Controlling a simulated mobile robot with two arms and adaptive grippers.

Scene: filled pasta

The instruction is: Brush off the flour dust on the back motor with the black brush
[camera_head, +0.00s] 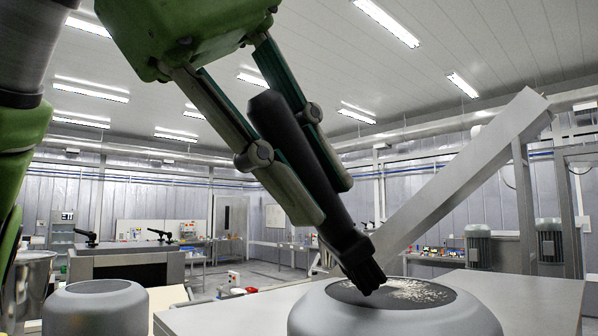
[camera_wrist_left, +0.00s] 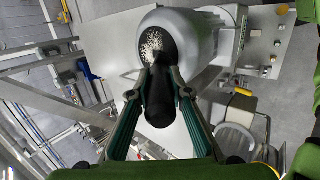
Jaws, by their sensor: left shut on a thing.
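My left gripper (camera_head: 328,205) comes in from the upper left in the head view, shut on the black brush (camera_head: 318,170). The brush slants down to the right, and its bristles are at the dark top of a grey rounded motor (camera_head: 400,318). Pale flour dust (camera_head: 418,290) lies on that dark top, just right of the bristles. The left wrist view also shows the brush (camera_wrist_left: 160,100) between the fingers, the motor (camera_wrist_left: 205,50) and the flour (camera_wrist_left: 152,42). I cannot tell if the bristles touch the surface. My right gripper is not in view.
A second grey motor (camera_head: 95,308) stands at the lower left, without visible flour from this angle. A slanted metal beam (camera_head: 460,175) rises behind the dusty motor to the right. A flat grey machine surface (camera_head: 530,290) lies around it.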

